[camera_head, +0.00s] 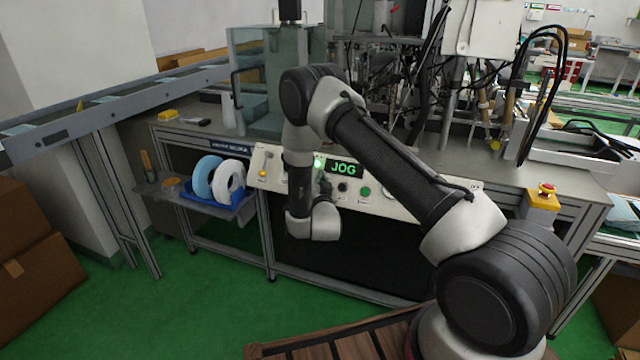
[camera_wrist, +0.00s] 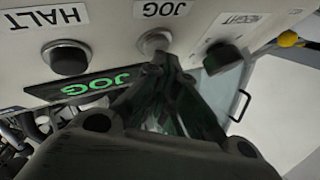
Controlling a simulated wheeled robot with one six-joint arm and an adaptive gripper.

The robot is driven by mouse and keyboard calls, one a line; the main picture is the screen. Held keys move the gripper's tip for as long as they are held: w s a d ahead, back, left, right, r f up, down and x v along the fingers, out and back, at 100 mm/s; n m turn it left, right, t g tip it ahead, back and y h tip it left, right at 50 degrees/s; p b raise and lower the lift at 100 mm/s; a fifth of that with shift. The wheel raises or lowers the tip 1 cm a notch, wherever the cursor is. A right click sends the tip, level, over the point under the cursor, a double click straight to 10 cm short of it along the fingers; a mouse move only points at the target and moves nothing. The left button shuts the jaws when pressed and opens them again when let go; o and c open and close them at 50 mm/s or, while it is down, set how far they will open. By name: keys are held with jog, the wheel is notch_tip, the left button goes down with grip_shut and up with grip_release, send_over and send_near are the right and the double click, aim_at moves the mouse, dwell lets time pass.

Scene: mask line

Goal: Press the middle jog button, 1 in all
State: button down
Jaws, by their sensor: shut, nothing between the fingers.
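In the wrist view, which shows the panel upside down, a pale grey round button (camera_wrist: 153,41) sits by the label JOG, between two dark buttons. The dark button on the left (camera_wrist: 70,58) is labelled HALT. In the head view, my arm partly hides the panel (camera_head: 268,157), and the fingertips are hard to make out.
A display reads JOG in green in the head view (camera_head: 343,168) and the wrist view (camera_wrist: 95,84). A red and yellow emergency stop (camera_head: 545,190) stands at the right. A blue tray (camera_head: 232,212) with rolls is left of the panel. Green floor lies in front.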

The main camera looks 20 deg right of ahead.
dwell(0.4)
jog(key=shift+s+a+r, duration=0.35)
jog(key=shift+s+r, duration=0.15)
jog(key=s+a+r, duration=0.2)
jog(key=s+r, duration=0.1)
jog(key=shift+a+r, duration=0.1)
jog(key=shift+a, duration=0.05)
dwell(0.5)
dwell(0.4)
